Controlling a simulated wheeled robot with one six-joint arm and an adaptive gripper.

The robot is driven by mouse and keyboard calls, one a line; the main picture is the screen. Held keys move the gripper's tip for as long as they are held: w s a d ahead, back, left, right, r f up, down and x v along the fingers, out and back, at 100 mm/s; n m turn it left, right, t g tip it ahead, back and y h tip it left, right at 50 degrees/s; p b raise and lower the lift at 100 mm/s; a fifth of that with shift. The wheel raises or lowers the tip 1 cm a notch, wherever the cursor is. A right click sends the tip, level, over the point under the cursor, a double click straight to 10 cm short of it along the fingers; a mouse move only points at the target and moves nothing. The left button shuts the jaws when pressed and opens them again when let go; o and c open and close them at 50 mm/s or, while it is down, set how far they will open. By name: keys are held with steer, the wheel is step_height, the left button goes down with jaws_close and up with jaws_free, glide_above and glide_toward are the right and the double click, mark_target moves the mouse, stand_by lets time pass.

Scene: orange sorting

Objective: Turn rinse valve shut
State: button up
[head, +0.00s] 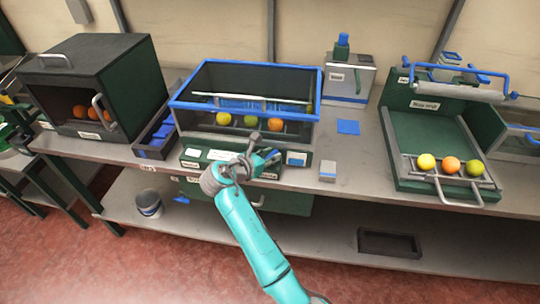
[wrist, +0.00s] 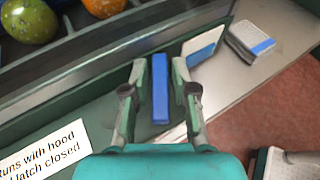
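A blue bar-shaped handle (wrist: 160,88), which looks like the rinse valve, stands out from the green front panel in the wrist view. My gripper (wrist: 160,75) is open, with one finger on each side of the bar and a visible gap to each. I cannot tell how deep the fingers reach around it. In the head view my gripper (head: 264,156) is at the front panel of the blue-rimmed washing tank (head: 318,95), and it hides the handle there.
A label (wrist: 42,152) about hood and latch lies left of the gripper. A white-and-blue block (head: 328,171) rests on the counter to the right. A green tray (head: 425,135) holding fruit stands farther right, and a dark green box (head: 130,75) stands left.

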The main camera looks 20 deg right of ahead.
jaws_close()
steer(key=shift+m+g, duration=0.3)
steer(key=m+g+h, duration=0.1)
steer(key=m+g, duration=0.1)
steer(key=shift+w+r+m+g, duration=0.1)
steer(key=shift+m+g, duration=0.2)
steer(key=shift+g, duration=0.1)
steer(key=shift+m+g, duration=2.1)
steer(key=shift+g, duration=0.4)
jaws_free()
